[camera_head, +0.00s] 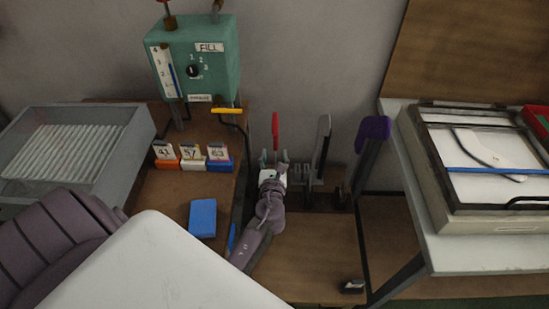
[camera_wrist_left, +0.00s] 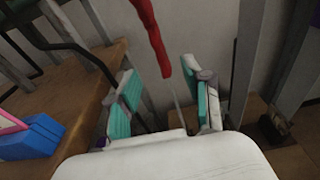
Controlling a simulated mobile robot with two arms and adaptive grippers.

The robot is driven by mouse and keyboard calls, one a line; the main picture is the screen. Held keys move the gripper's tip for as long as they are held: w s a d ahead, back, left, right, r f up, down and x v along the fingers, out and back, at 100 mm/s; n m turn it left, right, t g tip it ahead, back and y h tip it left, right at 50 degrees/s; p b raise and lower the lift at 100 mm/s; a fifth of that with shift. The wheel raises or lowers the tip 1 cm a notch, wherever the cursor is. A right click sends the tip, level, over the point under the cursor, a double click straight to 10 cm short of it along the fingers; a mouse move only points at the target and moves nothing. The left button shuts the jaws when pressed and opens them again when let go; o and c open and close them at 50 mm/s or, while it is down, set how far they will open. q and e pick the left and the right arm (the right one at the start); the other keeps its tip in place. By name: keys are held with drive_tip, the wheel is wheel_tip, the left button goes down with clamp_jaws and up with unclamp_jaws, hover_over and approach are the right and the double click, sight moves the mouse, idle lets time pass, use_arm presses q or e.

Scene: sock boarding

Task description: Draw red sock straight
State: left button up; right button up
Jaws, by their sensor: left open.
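The red sock (camera_head: 275,131) hangs upright and narrow at the back of the middle table, near the wall. In the left wrist view the red sock (camera_wrist_left: 152,36) runs from the top edge down between the fingers, with a thin grey upright below its lower end. My left gripper (camera_head: 273,167) is just below the sock. In the wrist view my left gripper (camera_wrist_left: 166,103) has its teal-padded fingers apart, one on each side of the grey upright. Whether a pad touches the sock I cannot tell. My right gripper is not in view.
A grey upright board (camera_head: 322,146) and a purple-topped one (camera_head: 372,135) stand right of the sock. A green fill box (camera_head: 196,60), numbered blocks (camera_head: 191,160) and a blue block (camera_head: 203,218) are left. A framed panel (camera_head: 480,168) lies on the right table.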

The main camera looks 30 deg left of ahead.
sight(275, 145)
use_arm(q)
drive_tip(key=shift+x, duration=0.8)
drive_tip(key=shift+b+x, duration=0.9)
drive_tip(key=shift+x, duration=2.15)
drive_tip(key=shift+w+a, duration=0.1)
drive_tip(key=shift+w, duration=0.15)
clamp_jaws()
drive_tip(key=shift+f, duration=0.25)
drive_tip(key=shift+s+f, duration=0.1)
